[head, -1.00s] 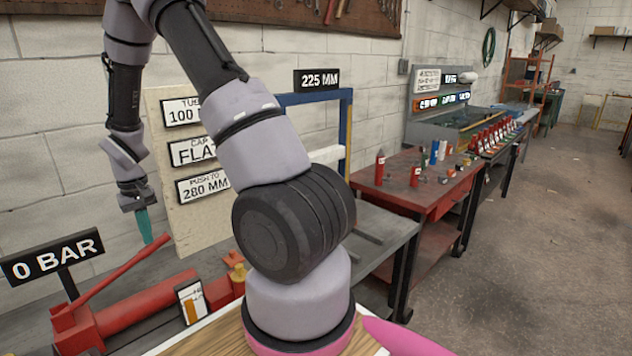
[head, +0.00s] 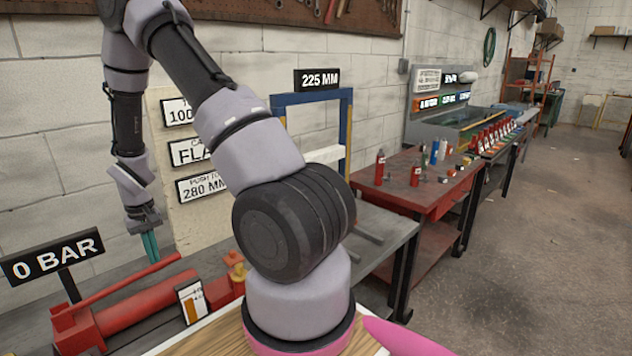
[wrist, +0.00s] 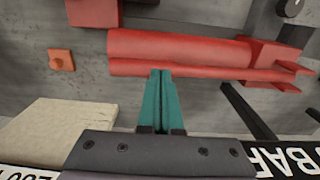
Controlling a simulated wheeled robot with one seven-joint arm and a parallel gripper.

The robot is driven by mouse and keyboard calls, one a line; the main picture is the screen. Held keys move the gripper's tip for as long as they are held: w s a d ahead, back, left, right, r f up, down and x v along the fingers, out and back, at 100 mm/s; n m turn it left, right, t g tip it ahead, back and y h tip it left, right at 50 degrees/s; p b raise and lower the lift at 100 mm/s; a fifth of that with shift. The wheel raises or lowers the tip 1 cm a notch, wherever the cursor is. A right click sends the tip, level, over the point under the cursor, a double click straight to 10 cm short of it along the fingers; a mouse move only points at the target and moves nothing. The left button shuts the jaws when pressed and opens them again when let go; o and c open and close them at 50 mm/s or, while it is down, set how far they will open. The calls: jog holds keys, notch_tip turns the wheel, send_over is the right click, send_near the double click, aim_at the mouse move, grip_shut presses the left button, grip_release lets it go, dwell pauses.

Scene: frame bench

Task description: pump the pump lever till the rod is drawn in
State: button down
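The red pump (head: 130,315) lies on the bench at lower left. Its long red lever (head: 115,285) slopes up to the right at a low angle above the pump body. My gripper (head: 150,255) points down at the lever's free end. In the wrist view its teal fingers (wrist: 162,75) are together, with their tips at the lever (wrist: 200,71), seemingly touching it from above rather than around it. The wrist view also shows the red pump body (wrist: 180,47) beside the lever. I cannot make out the rod; my arm hides part of the bench.
A "0 BAR" sign (head: 53,259) stands behind the pump. A gauge card with an orange bar (head: 192,302) stands at its right end. A board with labels (head: 165,215) stands behind. A red table (head: 400,170) is further right.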

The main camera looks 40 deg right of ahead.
notch_tip(320, 180, up, 6)
jog(key=shift+r, duration=0.25)
dwell(0.8)
dwell(1.7)
jog(key=shift+f, duration=0.1)
dwell(0.6)
notch_tip(320, 180, down, 8)
jog(key=shift+f, duration=0.1)
jog(key=shift+d+r, duration=0.1)
jog(key=shift+r, duration=4.1)
